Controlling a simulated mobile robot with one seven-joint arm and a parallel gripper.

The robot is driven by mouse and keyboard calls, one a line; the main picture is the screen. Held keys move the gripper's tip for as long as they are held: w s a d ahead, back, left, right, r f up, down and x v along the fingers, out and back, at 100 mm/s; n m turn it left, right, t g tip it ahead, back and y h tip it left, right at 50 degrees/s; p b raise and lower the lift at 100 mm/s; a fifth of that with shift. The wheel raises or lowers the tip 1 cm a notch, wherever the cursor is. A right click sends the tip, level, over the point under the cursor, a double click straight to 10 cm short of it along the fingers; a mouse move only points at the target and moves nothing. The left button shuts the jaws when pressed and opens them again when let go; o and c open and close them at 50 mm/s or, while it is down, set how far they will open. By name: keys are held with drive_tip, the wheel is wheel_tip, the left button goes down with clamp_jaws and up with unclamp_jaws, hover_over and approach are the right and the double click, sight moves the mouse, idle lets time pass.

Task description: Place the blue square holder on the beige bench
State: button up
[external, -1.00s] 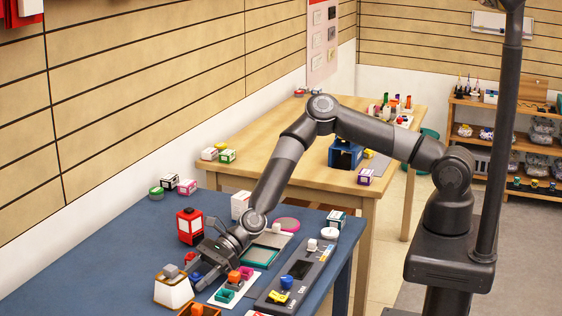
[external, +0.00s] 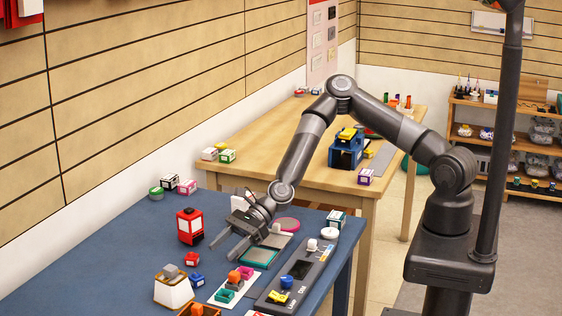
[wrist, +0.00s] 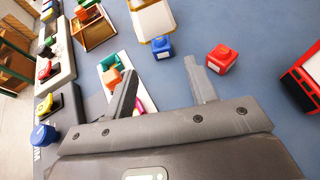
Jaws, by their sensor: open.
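A small blue square block (external: 197,279), which looks like the blue square holder, sits on the blue table (external: 120,262), beside a white tapered box. It also shows in the wrist view (wrist: 162,47), beyond my fingertips. The beige bench (external: 270,165) is the light wooden table behind the blue one. My gripper (external: 222,246) is above the blue table, to the upper right of the blue block and apart from it. In the wrist view its two fingers (wrist: 162,82) are spread with nothing held between them.
A red block (external: 192,258) is next to the blue one, and a red lantern-like box (external: 190,226) stands behind. A white tray (external: 233,287) with coloured pieces and a grey panel (external: 297,275) lie to the right. A larger blue stand (external: 345,155) occupies the bench; its left front is mostly clear.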

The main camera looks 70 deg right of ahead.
sight(196, 273)
drive_tip(key=shift+o, duration=0.5)
drive_tip(key=shift+s+d+r, duration=0.15)
drive_tip(key=shift+d, duration=0.2)
drive_tip(key=shift+w+a+f, duration=0.35)
drive_tip(key=shift+a+f, duration=0.2)
drive_tip(key=shift+a, duration=0.1)
drive_tip(key=x, duration=1)
drive_tip(key=shift+w+a, duration=0.15)
drive_tip(key=shift+a, duration=0.15)
drive_tip(key=shift+c, duration=0.2)
drive_tip(key=c, duration=1.1)
drive_tip(key=shift+r, duration=0.1)
